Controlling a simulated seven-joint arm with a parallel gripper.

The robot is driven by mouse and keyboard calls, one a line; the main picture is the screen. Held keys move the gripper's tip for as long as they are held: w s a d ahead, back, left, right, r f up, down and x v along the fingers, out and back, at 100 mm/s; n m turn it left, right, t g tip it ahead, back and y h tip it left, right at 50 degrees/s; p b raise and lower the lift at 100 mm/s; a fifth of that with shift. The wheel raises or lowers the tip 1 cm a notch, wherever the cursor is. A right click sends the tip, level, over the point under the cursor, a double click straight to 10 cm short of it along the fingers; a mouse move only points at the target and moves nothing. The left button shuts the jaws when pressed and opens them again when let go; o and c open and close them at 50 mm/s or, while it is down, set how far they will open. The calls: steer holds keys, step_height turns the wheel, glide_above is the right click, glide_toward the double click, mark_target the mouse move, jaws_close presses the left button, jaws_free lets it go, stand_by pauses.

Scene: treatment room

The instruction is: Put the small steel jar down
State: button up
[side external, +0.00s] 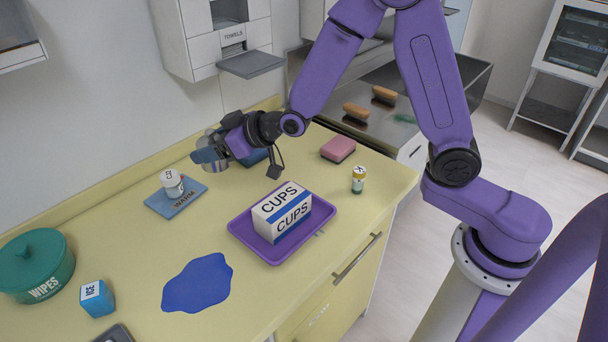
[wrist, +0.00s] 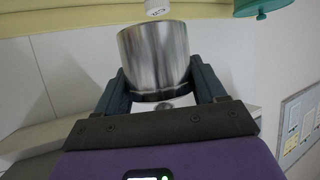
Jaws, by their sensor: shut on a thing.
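The small steel jar (wrist: 155,58) is between the two fingers of my gripper (wrist: 160,85) in the wrist view, with a finger against each side. In the side external view the jar (side external: 212,160) is mostly hidden behind my gripper (side external: 208,150). My gripper is shut on it at the back of the counter, near the wall. I cannot tell whether the jar touches the counter.
A blue WARM mat (side external: 158,204) bears a small white bottle (side external: 171,180). A purple tray (side external: 262,246) holds a CUPS box (side external: 270,212). A pink sponge (side external: 338,148), vial (side external: 358,180), blue patch (side external: 197,284), ICE box (side external: 96,298) and WIPES tub (side external: 36,264) are around.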

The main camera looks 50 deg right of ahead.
steer(key=s+d+f+n+g+y, duration=0.1)
steer(key=s+d+f, duration=0.15)
steer(key=d, duration=0.85)
steer(key=s+d+f+n+y, duration=0.1)
steer(key=s+d, duration=0.2)
steer(key=d, duration=0.8)
steer(key=shift+s+a+f, duration=0.1)
steer(key=shift+a+f, duration=0.05)
steer(key=shift+f, duration=2.2)
steer(key=shift+a+f, duration=0.1)
steer(key=shift+f, duration=2.2)
steer(key=shift+f, duration=0.15)
steer(key=o, duration=1.1)
steer(key=shift+o, duration=0.2)
steer(key=shift+r, duration=0.2)
steer(key=v, duration=0.7)
steer(key=shift+s+d+r, duration=0.15)
steer(key=shift+d, duration=0.05)
